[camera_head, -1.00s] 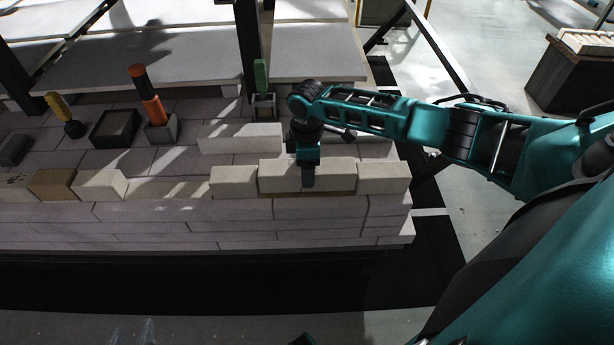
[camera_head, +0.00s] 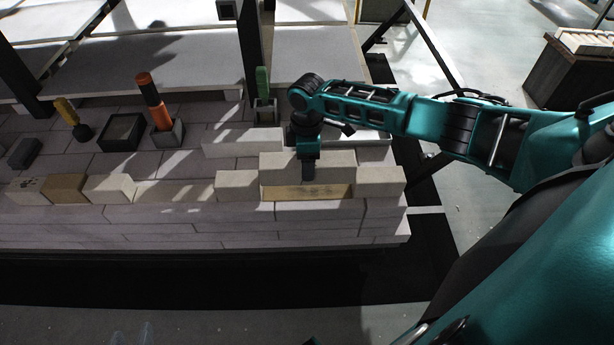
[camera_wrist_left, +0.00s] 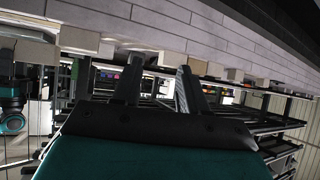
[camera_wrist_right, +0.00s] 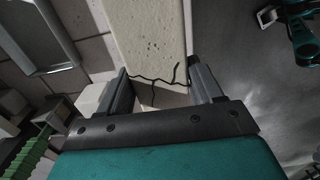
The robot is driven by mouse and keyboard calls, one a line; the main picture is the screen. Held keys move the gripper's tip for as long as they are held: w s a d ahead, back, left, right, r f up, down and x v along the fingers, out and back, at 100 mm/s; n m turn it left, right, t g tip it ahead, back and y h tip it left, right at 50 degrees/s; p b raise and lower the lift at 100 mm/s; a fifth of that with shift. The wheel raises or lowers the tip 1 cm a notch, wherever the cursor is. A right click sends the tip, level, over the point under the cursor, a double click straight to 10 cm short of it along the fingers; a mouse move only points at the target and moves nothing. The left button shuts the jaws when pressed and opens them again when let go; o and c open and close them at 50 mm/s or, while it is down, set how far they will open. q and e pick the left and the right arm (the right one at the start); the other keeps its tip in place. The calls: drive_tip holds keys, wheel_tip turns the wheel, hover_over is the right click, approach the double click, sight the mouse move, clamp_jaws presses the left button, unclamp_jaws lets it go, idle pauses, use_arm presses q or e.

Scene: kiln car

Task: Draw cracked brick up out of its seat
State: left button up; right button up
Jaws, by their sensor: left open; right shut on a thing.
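The cracked brick (camera_head: 335,165) is a long cream block in the front row of the wall, and it stands above a tan strip (camera_head: 310,192) at its seat. My right gripper (camera_head: 308,172) reaches down over its middle, shut on it. In the right wrist view the fingers (camera_wrist_right: 158,90) straddle the brick (camera_wrist_right: 150,35), and a dark jagged crack runs across it. The far side of the brick is hidden in the head view. My left gripper (camera_wrist_left: 158,78) is open and empty in its own wrist view, with the brick courses beyond it.
Cream bricks flank the seat on the left (camera_head: 236,185) and right (camera_head: 380,181). Another long brick (camera_head: 242,142) lies behind. A dark open box (camera_head: 121,132), an orange-handled tool (camera_head: 153,101) and a green-handled tool (camera_head: 263,82) stand on the deck. Dark posts rise behind.

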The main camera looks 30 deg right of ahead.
drive_tip(key=shift+r+p, duration=1.45)
drive_tip(key=shift+r, duration=0.15)
drive_tip(key=shift+w+r+p, duration=0.1)
drive_tip(key=shift+r+p, duration=0.5)
drive_tip(key=shift+p, duration=0.1)
use_arm(q)
drive_tip(key=r, duration=0.2)
drive_tip(key=a+r, duration=0.1)
drive_tip(key=shift+s+a, duration=0.1)
drive_tip(key=shift+s, duration=0.25)
drive_tip(key=shift+s+f+y, duration=0.1)
drive_tip(key=shift+f+y, duration=0.1)
drive_tip(key=shift+y, duration=0.1)
drive_tip(key=shift+r, duration=0.15)
use_arm(e)
drive_tip(key=s+a+r+m, duration=0.3)
drive_tip(key=a+r+m, duration=0.2)
drive_tip(key=r, duration=0.5)
drive_tip(key=s+a+r+m, duration=0.4)
drive_tip(key=a+r+m, duration=0.1)
drive_tip(key=r, duration=0.6)
drive_tip(key=shift+a+m, duration=0.4)
drive_tip(key=shift+m, duration=0.4)
